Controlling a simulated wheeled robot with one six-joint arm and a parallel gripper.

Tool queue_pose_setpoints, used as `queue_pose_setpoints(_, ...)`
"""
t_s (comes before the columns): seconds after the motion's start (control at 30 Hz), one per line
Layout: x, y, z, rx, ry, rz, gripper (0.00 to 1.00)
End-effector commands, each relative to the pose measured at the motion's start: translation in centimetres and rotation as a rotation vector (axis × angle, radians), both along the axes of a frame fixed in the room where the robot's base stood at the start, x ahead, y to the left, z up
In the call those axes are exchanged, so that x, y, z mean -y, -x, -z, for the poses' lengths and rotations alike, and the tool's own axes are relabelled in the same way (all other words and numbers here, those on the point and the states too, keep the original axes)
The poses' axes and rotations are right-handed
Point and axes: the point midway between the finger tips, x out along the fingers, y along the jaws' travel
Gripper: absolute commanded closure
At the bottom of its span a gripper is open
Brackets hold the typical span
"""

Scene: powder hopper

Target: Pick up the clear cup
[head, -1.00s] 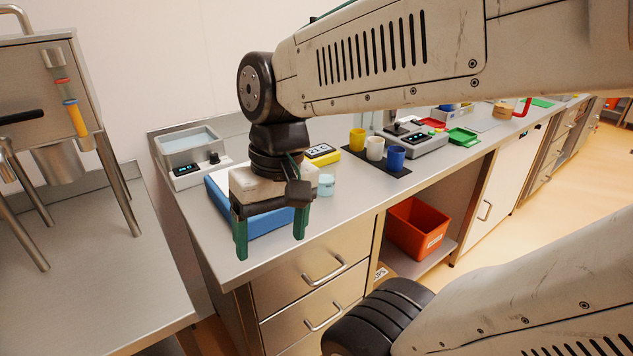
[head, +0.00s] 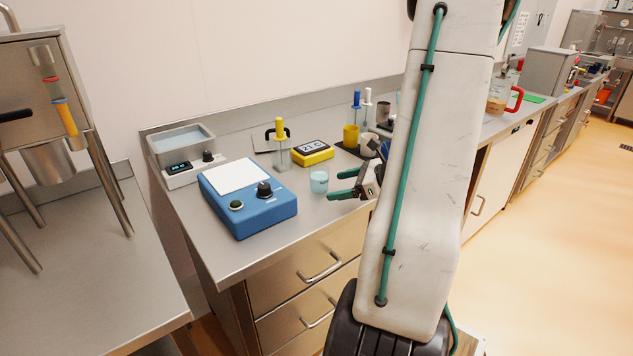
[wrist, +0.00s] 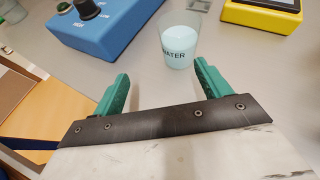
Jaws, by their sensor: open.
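The clear cup (head: 319,182) stands upright on the steel counter, right of the blue mixer. In the wrist view the cup (wrist: 180,42) shows a pale blue fill and the word WATER. My gripper (head: 341,184) is open and empty, low over the counter just right of the cup. In the wrist view the green fingers of my gripper (wrist: 161,82) point toward the cup, which lies beyond the tips, nearer the right finger. The cup is not between the fingers.
The blue mixer (head: 247,205) stands close left of the cup. A yellow timer (head: 312,152) and a yellow-topped bottle (head: 281,150) stand behind it. A yellow cup (head: 351,135) is farther right. The counter's front edge is near my gripper.

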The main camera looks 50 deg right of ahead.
Motion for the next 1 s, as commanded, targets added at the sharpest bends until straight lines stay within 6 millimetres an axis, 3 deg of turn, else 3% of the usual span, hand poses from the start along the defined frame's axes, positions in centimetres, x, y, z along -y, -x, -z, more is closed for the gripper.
queue_pose_setpoints(0.2, 2.2, -1.2, -0.2, 0.027, -0.079, 0.136, 0.24)
queue_pose_setpoints(0.7, 0.8, -7.0, 2.3, 0.027, -0.08, 0.138, 0.24)
queue_pose_setpoints(1.0, 0.7, -7.8, 2.6, 0.028, -0.078, 0.14, 0.24)
